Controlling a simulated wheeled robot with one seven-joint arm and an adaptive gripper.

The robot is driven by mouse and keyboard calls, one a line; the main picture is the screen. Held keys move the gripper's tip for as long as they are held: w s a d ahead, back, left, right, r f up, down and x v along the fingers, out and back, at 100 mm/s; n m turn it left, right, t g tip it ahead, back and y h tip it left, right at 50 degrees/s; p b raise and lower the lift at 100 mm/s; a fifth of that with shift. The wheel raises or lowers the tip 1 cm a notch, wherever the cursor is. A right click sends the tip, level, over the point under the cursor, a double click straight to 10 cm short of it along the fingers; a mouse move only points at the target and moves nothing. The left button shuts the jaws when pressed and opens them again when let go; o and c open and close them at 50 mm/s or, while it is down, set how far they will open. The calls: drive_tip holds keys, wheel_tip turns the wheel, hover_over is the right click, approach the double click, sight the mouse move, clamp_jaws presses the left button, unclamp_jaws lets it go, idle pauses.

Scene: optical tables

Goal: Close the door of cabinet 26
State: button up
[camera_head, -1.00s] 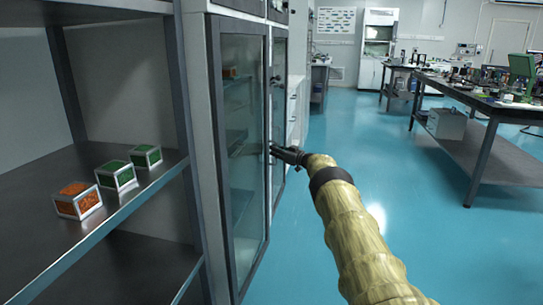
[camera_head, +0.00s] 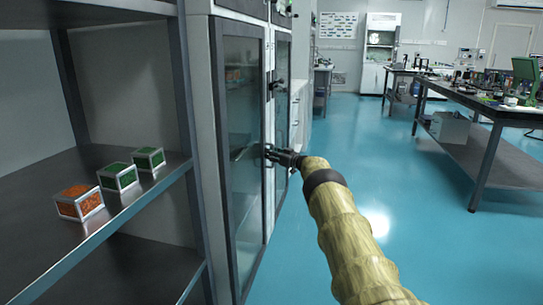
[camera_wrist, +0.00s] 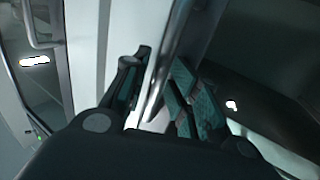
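A tall grey cabinet with a framed glass door (camera_head: 243,130) stands left of centre in the head view. Its number is not readable. The door looks nearly flush with the cabinet front. My gripper (camera_head: 270,151) is at the right edge of this door, by its handle. In the wrist view, a slim metal handle bar (camera_wrist: 158,72) runs between the two fingers of my gripper (camera_wrist: 160,82). The right finger pad is close to the bar, and a narrow gap shows on the left. Contact cannot be made out. The fingers look partly apart.
An open shelf (camera_head: 130,205) at left holds one orange box (camera_head: 79,203) and two green boxes (camera_head: 118,176). A second glass door (camera_head: 282,100) adjoins beyond. A long workbench (camera_head: 490,112) stands at right. Blue floor (camera_head: 400,180) lies clear between.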

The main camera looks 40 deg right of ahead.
idle(0.4)
drive_tip(key=s+d, duration=0.1)
drive_tip(key=s, duration=1.1)
drive_tip(key=shift+d, duration=0.4)
drive_tip(key=shift+f, duration=0.1)
